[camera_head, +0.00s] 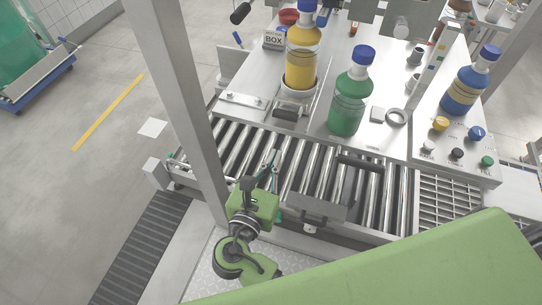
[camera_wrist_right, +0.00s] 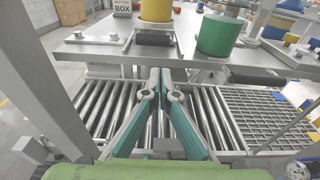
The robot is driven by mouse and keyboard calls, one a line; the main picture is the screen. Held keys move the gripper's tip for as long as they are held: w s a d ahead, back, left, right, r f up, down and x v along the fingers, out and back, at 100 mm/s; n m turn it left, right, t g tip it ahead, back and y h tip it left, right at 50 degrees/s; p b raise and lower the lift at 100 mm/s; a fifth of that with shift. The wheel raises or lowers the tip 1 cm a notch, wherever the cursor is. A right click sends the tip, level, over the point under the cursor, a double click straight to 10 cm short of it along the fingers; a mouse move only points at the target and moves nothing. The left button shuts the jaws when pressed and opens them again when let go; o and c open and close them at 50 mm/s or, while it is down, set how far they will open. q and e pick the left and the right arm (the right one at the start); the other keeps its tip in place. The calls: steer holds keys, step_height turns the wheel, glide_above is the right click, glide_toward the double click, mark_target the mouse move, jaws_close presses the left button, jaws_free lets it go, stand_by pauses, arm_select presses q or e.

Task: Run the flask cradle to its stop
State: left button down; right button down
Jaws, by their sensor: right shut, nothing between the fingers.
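The flask cradle (camera_head: 300,88) is a pale round holder on the steel table top, with a yellow flask (camera_head: 302,48) upright in it. A dark handle block (camera_head: 290,113) sits at the cradle's near side. In the right wrist view, the flask's lower part (camera_wrist_right: 156,11) and the dark block (camera_wrist_right: 154,39) show straight ahead. My right gripper (camera_head: 270,160) is shut and empty over the rollers, short of the table edge and apart from the handle. Its teal fingers meet in the wrist view (camera_wrist_right: 161,76). My left gripper is not in view.
A green flask (camera_head: 348,104) stands right of the cradle, near a grey ring (camera_head: 397,117). A roller conveyor (camera_head: 240,150) runs along the table's front. A blue flask (camera_head: 470,82) stands behind a button panel (camera_head: 455,150). A steel post (camera_head: 178,95) rises left of my right arm.

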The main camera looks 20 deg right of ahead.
steer(key=p, duration=0.1)
glide_toward(300, 97)
steer(key=s+a, duration=0.2)
steer(key=s, duration=0.1)
steer(key=shift+a+f, duration=0.2)
steer(key=shift+f, duration=0.15)
steer(key=shift+w+d+r, duration=0.1)
steer(key=shift+w+d, duration=0.05)
steer(key=shift+w, duration=0.05)
steer(key=x, duration=0.4)
steer(key=r+p+x, duration=0.1)
steer(key=x, duration=0.3)
steer(key=p+x, duration=0.1)
steer(key=x, duration=0.3)
steer(key=shift+d+r, duration=0.1)
